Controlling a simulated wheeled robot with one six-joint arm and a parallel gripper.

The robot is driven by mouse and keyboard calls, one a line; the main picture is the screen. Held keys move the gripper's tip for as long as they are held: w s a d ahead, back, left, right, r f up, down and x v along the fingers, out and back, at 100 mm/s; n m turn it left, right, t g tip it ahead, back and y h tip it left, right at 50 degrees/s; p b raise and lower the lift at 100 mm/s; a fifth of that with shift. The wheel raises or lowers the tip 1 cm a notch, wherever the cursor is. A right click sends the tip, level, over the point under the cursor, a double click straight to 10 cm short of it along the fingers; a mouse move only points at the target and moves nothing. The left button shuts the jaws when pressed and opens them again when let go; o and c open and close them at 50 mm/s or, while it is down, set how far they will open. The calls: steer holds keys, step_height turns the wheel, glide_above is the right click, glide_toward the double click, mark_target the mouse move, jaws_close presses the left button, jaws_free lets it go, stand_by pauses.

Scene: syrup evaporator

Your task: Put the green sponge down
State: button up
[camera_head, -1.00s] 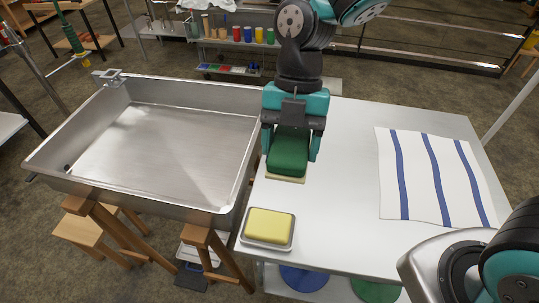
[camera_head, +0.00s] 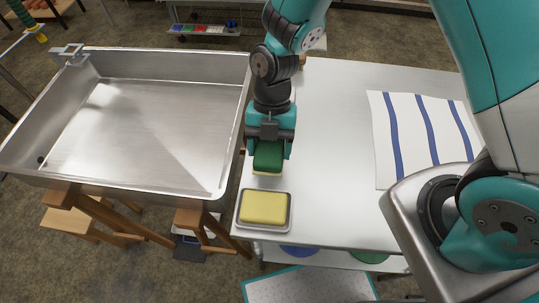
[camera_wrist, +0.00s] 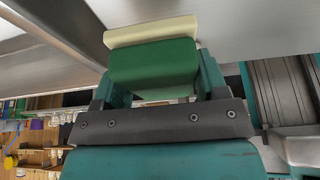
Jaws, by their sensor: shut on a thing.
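The green sponge (camera_head: 268,155) has a dark green top and a pale layer below. My gripper (camera_head: 269,150) is shut on it, with the fingers on its left and right sides. In the wrist view the green sponge (camera_wrist: 153,66) sits between the fingers of my gripper (camera_wrist: 155,80), its pale layer facing away from the palm. The sponge is over the left part of the white table (camera_head: 330,150), just behind the tray with the yellow sponge. I cannot tell whether its underside touches the table.
A yellow sponge (camera_head: 263,207) lies in a small metal tray (camera_head: 240,222) at the table's near left corner. A wide steel evaporator pan (camera_head: 150,130) stands left of the table. A white cloth with blue stripes (camera_head: 408,130) lies on the right. The table's middle is clear.

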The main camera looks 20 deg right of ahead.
mark_target(270, 159)
steer(key=shift+f, duration=2.4)
steer(key=shift+f, duration=0.15)
steer(key=o, duration=0.9)
steer(key=shift+o, duration=0.2)
